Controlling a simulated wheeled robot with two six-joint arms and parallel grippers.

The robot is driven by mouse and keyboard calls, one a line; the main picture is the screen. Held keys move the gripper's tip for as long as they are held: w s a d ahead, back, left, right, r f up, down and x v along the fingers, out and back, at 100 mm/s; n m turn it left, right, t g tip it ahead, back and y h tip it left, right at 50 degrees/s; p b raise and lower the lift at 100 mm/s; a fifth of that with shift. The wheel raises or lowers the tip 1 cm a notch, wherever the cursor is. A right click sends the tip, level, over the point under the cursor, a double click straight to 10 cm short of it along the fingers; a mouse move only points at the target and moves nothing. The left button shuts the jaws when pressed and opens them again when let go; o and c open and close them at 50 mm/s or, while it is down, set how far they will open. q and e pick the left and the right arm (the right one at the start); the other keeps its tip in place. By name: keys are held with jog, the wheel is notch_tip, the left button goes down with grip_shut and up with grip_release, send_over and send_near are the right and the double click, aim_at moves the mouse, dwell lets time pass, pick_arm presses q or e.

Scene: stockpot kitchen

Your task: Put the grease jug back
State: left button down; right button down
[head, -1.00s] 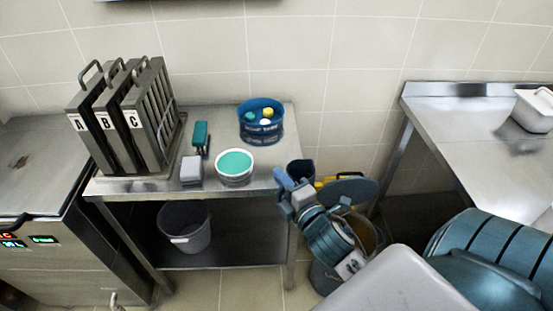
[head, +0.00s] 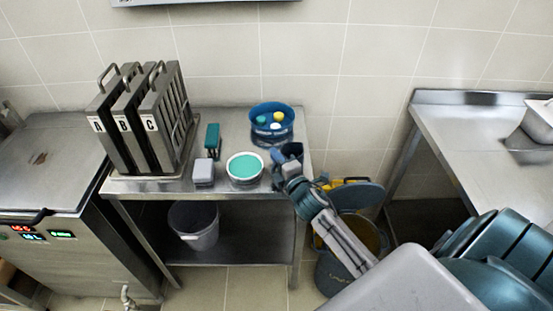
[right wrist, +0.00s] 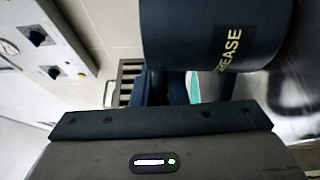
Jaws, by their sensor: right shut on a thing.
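The grease jug (head: 292,151) is dark blue and shows small in the head view, at the right end of the steel table (head: 130,186). In the right wrist view the jug (right wrist: 215,35) fills the top, with the word GREASE on its side. My right gripper (head: 284,170) is shut on the jug and partly hides it in the head view. I cannot tell whether the jug touches the table top. My left gripper is not in view.
A blue tub (head: 272,129) with coloured lids stands just behind and left of the jug. A teal-filled container (head: 245,168), a grey block (head: 204,172) and a green brush (head: 212,138) are on the table. A bin (head: 335,272) stands on the floor at right.

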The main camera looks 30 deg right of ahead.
jog(key=shift+f, duration=0.2)
jog(key=c, duration=1.9)
grip_release()
jog(key=shift+f, duration=0.15)
jog(key=o, duration=0.5)
jog(key=shift+c, duration=0.2)
jog(key=shift+r, duration=0.2)
jog(key=s+a+b, duration=0.1)
jog(key=s+b, duration=0.4)
jog(key=s, duration=0.7)
